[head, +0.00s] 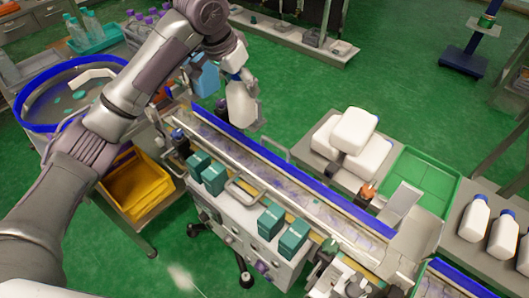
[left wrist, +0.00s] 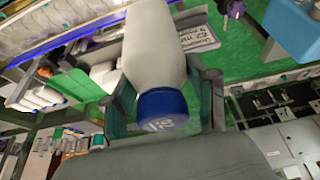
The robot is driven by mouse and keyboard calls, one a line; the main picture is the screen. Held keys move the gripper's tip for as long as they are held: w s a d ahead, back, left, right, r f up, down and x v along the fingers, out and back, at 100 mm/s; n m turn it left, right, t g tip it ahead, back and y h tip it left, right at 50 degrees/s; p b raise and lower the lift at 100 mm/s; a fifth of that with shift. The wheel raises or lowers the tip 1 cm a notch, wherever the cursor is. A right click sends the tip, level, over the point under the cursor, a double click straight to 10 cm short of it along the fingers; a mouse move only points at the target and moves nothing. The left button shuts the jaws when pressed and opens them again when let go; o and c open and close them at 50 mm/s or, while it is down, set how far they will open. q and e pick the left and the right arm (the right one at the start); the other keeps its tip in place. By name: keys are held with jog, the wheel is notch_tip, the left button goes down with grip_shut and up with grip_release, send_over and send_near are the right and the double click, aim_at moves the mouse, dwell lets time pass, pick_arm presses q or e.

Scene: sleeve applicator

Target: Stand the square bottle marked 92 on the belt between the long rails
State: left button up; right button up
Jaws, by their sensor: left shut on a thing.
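My left gripper (head: 238,80) is shut on a white bottle (head: 242,106), which hangs roughly upright, bottom down. In the head view it shows just beyond the far blue rail (head: 290,168), near the belt's upper left end; its height is hard to tell. In the left wrist view the bottle (left wrist: 155,45) sits between the two fingers (left wrist: 163,100), its blue cap (left wrist: 162,110) towards me. The cap bears a pale mark that I cannot read surely. The belt (head: 262,168) runs diagonally between long rails. My right gripper is not in view.
Dark green boxes (head: 293,240) stand along the machine's near side. White jugs (head: 354,130), a green tray (head: 422,183) and several blue-capped white bottles (head: 474,218) are on the right. A yellow bin (head: 135,190) and a blue-rimmed round table (head: 40,127) are on the left.

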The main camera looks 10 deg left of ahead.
aim_at(242, 115)
pick_arm(q)
jog(key=f, duration=0.2)
jog(key=s+f+p, duration=0.1)
jog(key=f, duration=0.2)
jog(key=s+f, duration=0.1)
jog(key=f, duration=0.1)
jog(key=shift+s+f+p, duration=0.1)
jog(key=shift+f+p, duration=0.25)
jog(key=x, duration=0.3)
jog(key=shift+a+f, duration=0.3)
jog(key=shift+f, duration=0.15)
notch_tip(242, 115, down, 5)
jog(key=shift+s+f+p, duration=0.1)
jog(key=shift+s+p, duration=0.05)
jog(key=shift+p, duration=0.55)
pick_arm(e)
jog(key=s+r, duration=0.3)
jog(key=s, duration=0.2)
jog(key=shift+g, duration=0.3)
pick_arm(q)
jog(key=o, duration=1.2)
jog(key=shift+o, duration=1.3)
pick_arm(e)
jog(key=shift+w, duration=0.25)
